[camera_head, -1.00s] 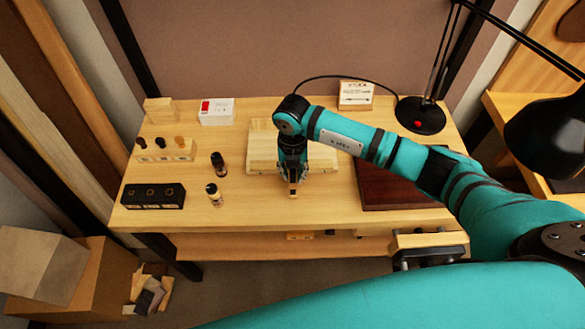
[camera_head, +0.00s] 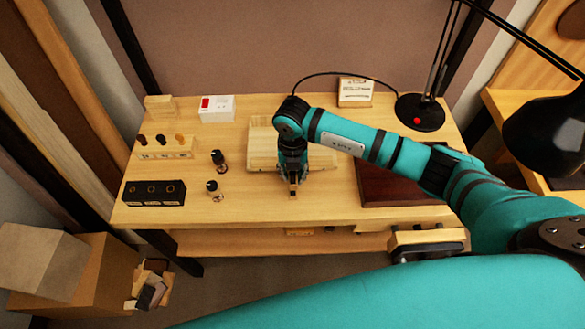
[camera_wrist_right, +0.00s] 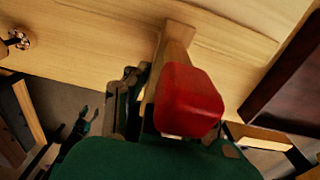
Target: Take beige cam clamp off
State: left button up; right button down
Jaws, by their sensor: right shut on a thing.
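My right gripper (camera_head: 292,186) reaches down at the front of a pale wooden board (camera_head: 262,140) on the bench. It is shut on a beige piece with a red block, which I take to be the beige cam clamp (camera_wrist_right: 185,98). In the right wrist view the red block stands close to the camera, with beige wood behind it and a dark finger on its left. In the head view the gripper hides most of the clamp. I cannot tell whether the clamp still touches the board.
A dark red-brown board (camera_head: 390,187) lies right of the gripper. Two small bottles (camera_head: 218,160) stand to its left, with a black holder (camera_head: 154,193) beyond. A vise-like fixture (camera_head: 428,241) is at the front edge. A black lamp (camera_head: 420,113) stands at the back right.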

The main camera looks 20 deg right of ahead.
aim_at(293, 185)
jog(key=shift+s+a+p, duration=0.3)
jog(key=shift+s+p, duration=0.15)
jog(key=shift+s, duration=0.5)
jog(key=shift+s+a+p, duration=0.25)
jog(key=shift+s+p, duration=0.2)
jog(key=shift+s, duration=0.45)
jog(key=shift+r, duration=0.1)
jog(key=shift+r+p, duration=2.55)
jog(key=shift+r, duration=0.95)
